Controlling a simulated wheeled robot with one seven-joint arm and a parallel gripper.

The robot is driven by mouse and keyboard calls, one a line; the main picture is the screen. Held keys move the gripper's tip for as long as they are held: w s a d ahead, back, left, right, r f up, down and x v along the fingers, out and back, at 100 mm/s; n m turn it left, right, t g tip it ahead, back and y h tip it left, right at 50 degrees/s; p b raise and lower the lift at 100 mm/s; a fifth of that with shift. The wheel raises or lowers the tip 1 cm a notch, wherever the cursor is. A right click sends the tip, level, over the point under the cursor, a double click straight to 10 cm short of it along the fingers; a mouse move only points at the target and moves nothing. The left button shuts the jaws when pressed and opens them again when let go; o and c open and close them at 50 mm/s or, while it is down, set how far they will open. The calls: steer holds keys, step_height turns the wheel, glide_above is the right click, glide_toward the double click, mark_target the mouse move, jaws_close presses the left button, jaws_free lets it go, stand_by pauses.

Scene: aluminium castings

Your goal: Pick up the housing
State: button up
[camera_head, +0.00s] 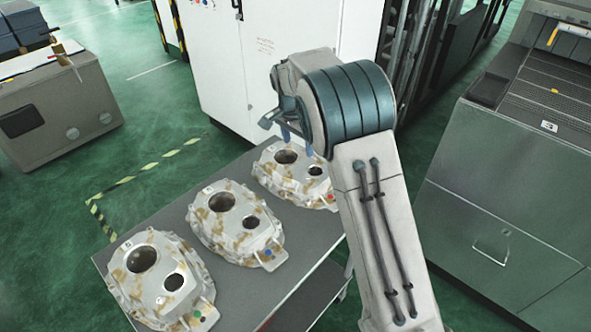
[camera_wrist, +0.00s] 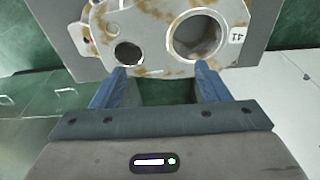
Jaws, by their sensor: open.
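Three cast aluminium housings with brown stains, each with one large and one small round hole, lie in a row on a grey table (camera_head: 238,300). The near-left housing (camera_head: 158,262) has a green dot on its tab. The middle housing (camera_head: 219,232) has a blue dot, and the far housing (camera_head: 268,174) a red one. My gripper (camera_head: 284,132) is above the far housing, partly hidden by my arm. In the wrist view, my gripper (camera_wrist: 161,68) has its blue fingers apart with nothing between them. A housing (camera_wrist: 150,25) lies just ahead of the fingertips, its label beside the large hole.
A white cabinet (camera_head: 240,70) stands close behind the table. A grey-green machine (camera_head: 480,190) stands at the right. A grey box-like unit (camera_head: 60,110) is at the left. Yellow-black floor tape (camera_head: 150,168) runs behind the table. Green floor lies open at the left.

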mark_target(301, 164)
steer(key=f, duration=0.4)
steer(key=f+p, duration=0.1)
steer(key=f, duration=0.1)
steer(key=shift+w+d+f, duration=0.25)
steer(key=shift+w+d, duration=0.1)
steer(key=shift+d, duration=0.05)
steer(key=shift+w+d+f+p, duration=0.15)
steer(key=shift+f+p, duration=0.35)
steer(key=shift+f, duration=0.85)
steer(key=shift+d+f+p, duration=0.15)
steer(key=shift+f+p, duration=0.35)
steer(key=shift+f, duration=0.8)
jaws_close()
steer(key=shift+w+r, duration=0.1)
steer(key=shift+r, duration=0.05)
